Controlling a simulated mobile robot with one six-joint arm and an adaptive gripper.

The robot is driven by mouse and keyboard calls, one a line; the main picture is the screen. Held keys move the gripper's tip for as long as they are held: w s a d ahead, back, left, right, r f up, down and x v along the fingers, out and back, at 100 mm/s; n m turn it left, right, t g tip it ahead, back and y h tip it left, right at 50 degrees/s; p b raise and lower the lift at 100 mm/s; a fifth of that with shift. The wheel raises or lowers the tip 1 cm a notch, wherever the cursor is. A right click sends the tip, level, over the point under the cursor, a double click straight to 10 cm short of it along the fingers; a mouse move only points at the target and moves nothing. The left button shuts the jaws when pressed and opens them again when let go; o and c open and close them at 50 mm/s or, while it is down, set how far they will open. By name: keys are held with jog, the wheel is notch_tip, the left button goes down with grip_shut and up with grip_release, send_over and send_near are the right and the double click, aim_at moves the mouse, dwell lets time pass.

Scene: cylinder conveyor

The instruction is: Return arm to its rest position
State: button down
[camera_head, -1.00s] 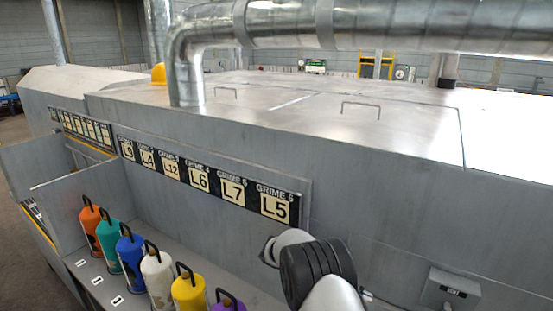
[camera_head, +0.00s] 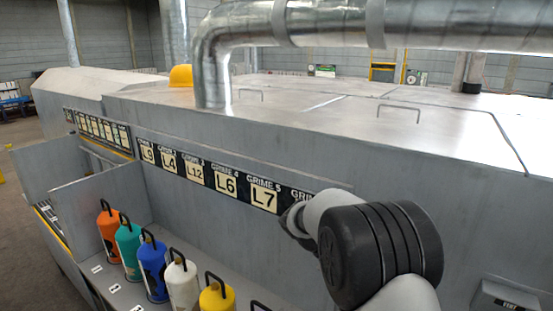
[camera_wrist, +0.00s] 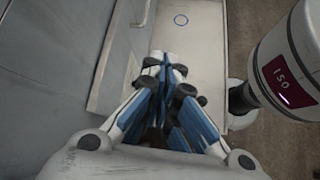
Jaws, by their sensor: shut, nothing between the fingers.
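My gripper (camera_wrist: 166,72) shows in the wrist view with its blue and white fingers closed together and nothing between them. It hangs over a pale surface (camera_wrist: 190,30) with a blue ring mark on it. In the head view only my arm links show at the lower right, in front of the machine wall, and the gripper is out of sight. The arm is raised and covers part of the label row (camera_head: 225,183) at its right end.
Orange (camera_head: 108,232), teal (camera_head: 129,248), blue (camera_head: 153,268), white (camera_head: 181,285) and yellow (camera_head: 216,297) cylinders with black handles stand on a shelf below the labels. A grey box (camera_head: 508,297) is at the lower right. A silver pipe (camera_head: 330,25) crosses above.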

jog(key=s+a+r+m+t+y+b, duration=0.2)
jog(key=s+r+m+y, duration=0.1)
jog(key=s, duration=0.4)
jog(key=s+a+r+m+t+y+b, duration=0.1)
jog(key=s+r+m+t+y+b, duration=0.15)
jog(key=s, duration=0.45)
jog(key=s+a+f+m+t+y+b, duration=0.2)
jog(key=s+a+f+m+t+y, duration=0.1)
jog(key=s, duration=0.7)
jog(key=shift+a+f+m+t+y, duration=0.2)
jog(key=shift+a+m+t+y, duration=0.15)
jog(key=shift+a+m+t, duration=0.5)
jog(key=shift+s+g, duration=0.1)
jog(key=shift+g, duration=0.2)
